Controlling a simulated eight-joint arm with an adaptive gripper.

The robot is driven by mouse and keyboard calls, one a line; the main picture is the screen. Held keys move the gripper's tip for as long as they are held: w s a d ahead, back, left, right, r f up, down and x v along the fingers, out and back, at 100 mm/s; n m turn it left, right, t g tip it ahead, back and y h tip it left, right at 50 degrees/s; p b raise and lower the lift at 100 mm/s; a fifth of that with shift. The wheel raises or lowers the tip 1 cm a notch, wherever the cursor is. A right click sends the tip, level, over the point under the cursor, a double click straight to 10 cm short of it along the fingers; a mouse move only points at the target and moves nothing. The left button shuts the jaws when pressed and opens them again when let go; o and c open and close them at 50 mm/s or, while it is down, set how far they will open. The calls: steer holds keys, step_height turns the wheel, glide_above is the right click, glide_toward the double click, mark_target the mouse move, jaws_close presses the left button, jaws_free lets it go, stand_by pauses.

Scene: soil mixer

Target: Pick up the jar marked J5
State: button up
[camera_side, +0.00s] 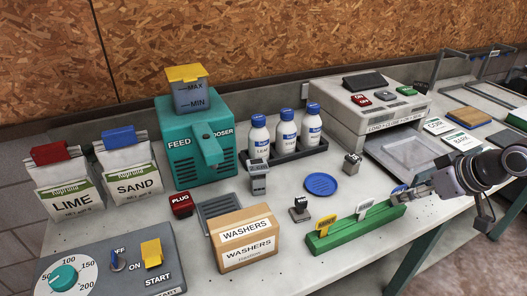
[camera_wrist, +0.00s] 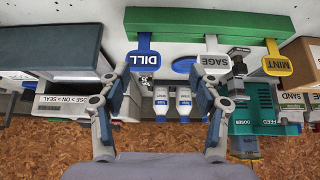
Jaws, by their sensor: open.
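Three white jars with blue caps stand in a dark rack at the back of the bench: a left jar (camera_side: 259,136), a middle jar (camera_side: 285,129) and a right jar (camera_side: 311,125). Their labels are too small to read, so I cannot tell which is J5. Two white jars also show between the fingers in the upside-down wrist view (camera_wrist: 161,105). My gripper (camera_side: 402,194) is at the right end of the green tag holder in the side view, well apart from the jars. Its fingers stand apart and hold nothing in the wrist view (camera_wrist: 162,82).
The green holder (camera_side: 345,233) carries upright tags, including DILL (camera_wrist: 160,142). A blue dish (camera_side: 321,184) and small dark-topped items lie between it and the rack (camera_side: 290,152). A WASHERS box (camera_side: 246,240), teal feeder (camera_side: 190,150) and sealing machine (camera_side: 375,108) stand around.

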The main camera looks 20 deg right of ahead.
steer(key=shift+r, duration=0.1)
steer(key=w+d+r+m+g, duration=0.1)
steer(key=w+r+m+g, duration=0.15)
steer(key=w+m, duration=0.2)
steer(key=w+r+m+g, duration=0.1)
steer(key=w+r+m, duration=0.2)
steer(key=w, duration=0.2)
steer(key=m+g, duration=0.4)
steer(key=m, duration=0.5)
glide_above(354, 157)
step_height(354, 157, down, 4)
steer(key=shift+w+d+r, duration=0.1)
steer(key=shift+d+r, duration=0.05)
steer(key=shift+r, duration=0.05)
steer(key=shift+f, duration=5.45)
steer(key=c, duration=1.3)
